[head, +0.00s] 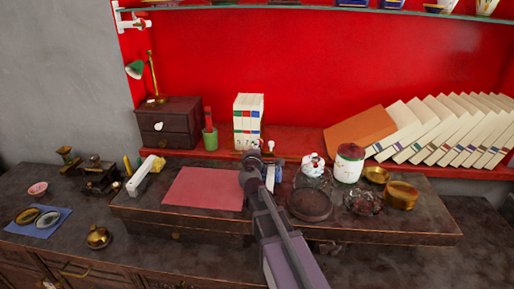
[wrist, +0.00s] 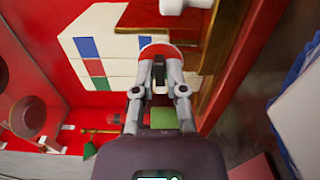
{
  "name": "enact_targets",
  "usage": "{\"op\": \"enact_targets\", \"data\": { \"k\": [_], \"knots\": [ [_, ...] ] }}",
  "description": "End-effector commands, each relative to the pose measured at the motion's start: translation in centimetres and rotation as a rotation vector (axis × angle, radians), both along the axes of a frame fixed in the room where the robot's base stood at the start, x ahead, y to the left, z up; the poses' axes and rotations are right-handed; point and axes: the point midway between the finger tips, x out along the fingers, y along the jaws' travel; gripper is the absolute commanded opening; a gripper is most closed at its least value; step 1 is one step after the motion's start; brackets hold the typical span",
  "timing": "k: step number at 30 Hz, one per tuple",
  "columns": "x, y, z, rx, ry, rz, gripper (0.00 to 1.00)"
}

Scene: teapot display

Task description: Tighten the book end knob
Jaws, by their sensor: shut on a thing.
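The block of white books (head: 248,118) with coloured spine labels stands upright at the back centre. It also shows in the wrist view (wrist: 105,45). A brown and brass book end (wrist: 213,45) is right of the books there, with a white round knob (wrist: 185,4) at the top edge. My gripper (head: 252,163) is in front of the books; in the wrist view its fingers (wrist: 160,75) are shut at a red-and-white round piece, apparently a book end knob (wrist: 160,50). The fingers hide part of this piece, and its attachment is unclear.
A green cup (head: 210,141) and a dark drawer box (head: 168,122) stand left of the books. Glass dishes, a red-and-white jar (head: 349,164) and leaning books (head: 440,130) are to the right. A red mat (head: 203,188) lies left of my arm.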

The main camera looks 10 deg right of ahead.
Motion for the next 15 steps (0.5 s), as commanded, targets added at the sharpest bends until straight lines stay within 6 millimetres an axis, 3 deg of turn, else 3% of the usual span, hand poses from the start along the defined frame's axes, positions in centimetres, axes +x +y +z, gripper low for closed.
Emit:
{"op": "enact_targets", "data": {
  "k": [2,3,5,15],
  "knots": [
    [0.0,-0.05,-0.01,0.0,0.0,0.001,0.0],
    [0.0,-0.06,-0.01,0.0,0.0,0.001,0.28],
    [0.0,-0.06,-0.01,-0.001,0.0,0.0,0.46],
    [-0.02,-0.08,0.0,-0.001,0.0,-0.001,0.47]
  ]
}}
